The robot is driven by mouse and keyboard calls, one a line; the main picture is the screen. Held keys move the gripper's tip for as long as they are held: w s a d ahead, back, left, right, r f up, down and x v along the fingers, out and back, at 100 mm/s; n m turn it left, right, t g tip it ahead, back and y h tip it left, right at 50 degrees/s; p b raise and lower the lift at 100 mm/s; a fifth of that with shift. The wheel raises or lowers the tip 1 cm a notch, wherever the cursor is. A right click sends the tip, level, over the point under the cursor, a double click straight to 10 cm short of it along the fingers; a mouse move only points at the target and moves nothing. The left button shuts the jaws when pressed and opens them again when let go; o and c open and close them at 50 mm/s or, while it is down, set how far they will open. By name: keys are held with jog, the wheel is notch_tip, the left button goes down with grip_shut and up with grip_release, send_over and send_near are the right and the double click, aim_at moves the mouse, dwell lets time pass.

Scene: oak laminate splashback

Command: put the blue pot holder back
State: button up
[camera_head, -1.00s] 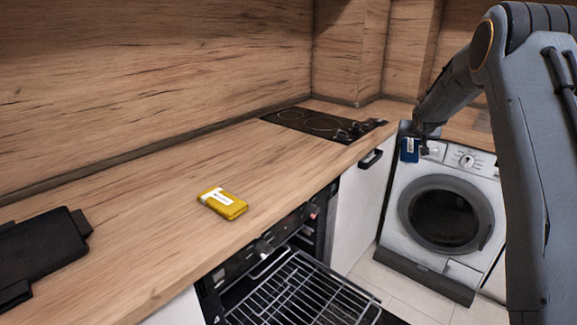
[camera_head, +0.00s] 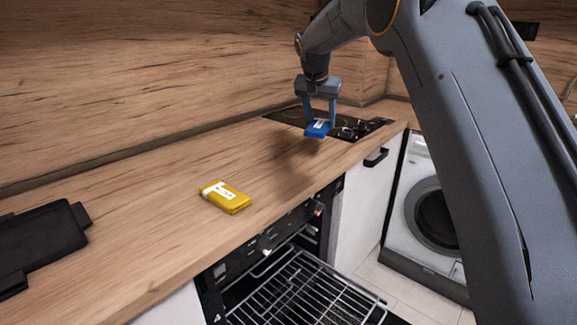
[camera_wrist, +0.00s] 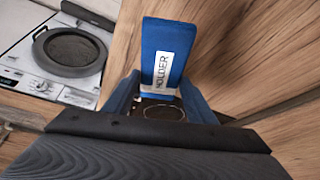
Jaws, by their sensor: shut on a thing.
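My gripper (camera_head: 320,121) is shut on the blue pot holder (camera_head: 317,129), which has a white label. It hangs above the wooden counter, just in front of the cooktop. The wrist view shows the blue pot holder (camera_wrist: 155,40) between the fingers, its label reading "HOLDER". A yellow item (camera_head: 226,197) with a white label lies flat on the counter, left of and nearer than my gripper.
The black cooktop (camera_head: 285,116) is set in the counter (camera_head: 160,200). A black tray-like object (camera_head: 40,240) lies at the left. Below, the oven is open with its wire rack (camera_head: 305,290) out. A washing machine (camera_head: 425,200) stands at the right.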

jog(key=s+a, duration=0.4)
jog(key=a, duration=0.4)
jog(key=shift+g, duration=0.4)
jog(key=shift+a+f+p, duration=0.2)
jog(key=shift+f+p, duration=0.2)
jog(key=shift+f, duration=4.35)
jog(key=o, duration=1.1)
jog(key=b+v, duration=0.1)
jog(key=v, duration=1.1)
jog(key=shift+d+b, duration=0.2)
jog(key=shift+b, duration=0.15)
